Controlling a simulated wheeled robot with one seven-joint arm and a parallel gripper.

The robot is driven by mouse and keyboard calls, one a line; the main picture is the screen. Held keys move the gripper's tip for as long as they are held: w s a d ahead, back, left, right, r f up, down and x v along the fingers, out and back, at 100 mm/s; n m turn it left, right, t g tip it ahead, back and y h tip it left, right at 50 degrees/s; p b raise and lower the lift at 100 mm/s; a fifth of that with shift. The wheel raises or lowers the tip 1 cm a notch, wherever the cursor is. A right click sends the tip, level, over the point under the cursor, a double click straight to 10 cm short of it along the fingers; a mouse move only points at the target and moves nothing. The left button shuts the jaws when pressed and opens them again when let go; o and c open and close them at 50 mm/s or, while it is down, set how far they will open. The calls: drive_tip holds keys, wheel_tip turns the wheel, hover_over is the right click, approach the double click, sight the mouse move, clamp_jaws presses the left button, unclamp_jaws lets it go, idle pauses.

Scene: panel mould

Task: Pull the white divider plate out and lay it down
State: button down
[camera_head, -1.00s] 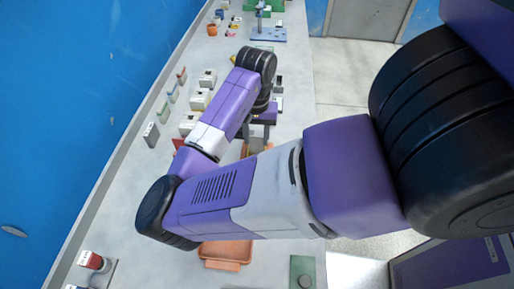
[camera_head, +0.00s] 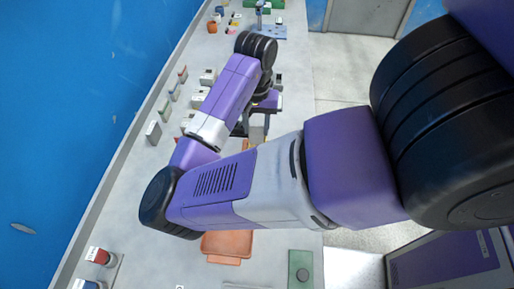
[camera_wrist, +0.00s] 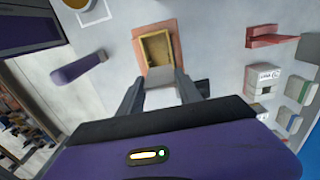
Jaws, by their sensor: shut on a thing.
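My gripper (camera_wrist: 166,82) is shut on the white divider plate (camera_wrist: 162,97), which shows pale grey between the two fingers in the wrist view. Beyond the plate is the mould, a yellow-brown open frame (camera_wrist: 158,50) on an orange base (camera_wrist: 170,26). The plate's far end overlaps the near edge of the mould in this view, and I cannot tell whether it is clear of the mould. In the head view my arm hides most of the mould, and a pale patch of the plate (camera_head: 257,128) shows below my gripper.
White and green boxes (camera_wrist: 266,84) and a red part (camera_wrist: 272,38) stand to the right in the wrist view. A purple-grey rounded object (camera_wrist: 78,68) lies to the left. An orange tray (camera_head: 228,246) and a green plate (camera_head: 301,266) lie at the near end of the bench.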

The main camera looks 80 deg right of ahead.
drive_tip(key=shift+r, duration=0.1)
idle(0.4)
drive_tip(key=shift+r, duration=2)
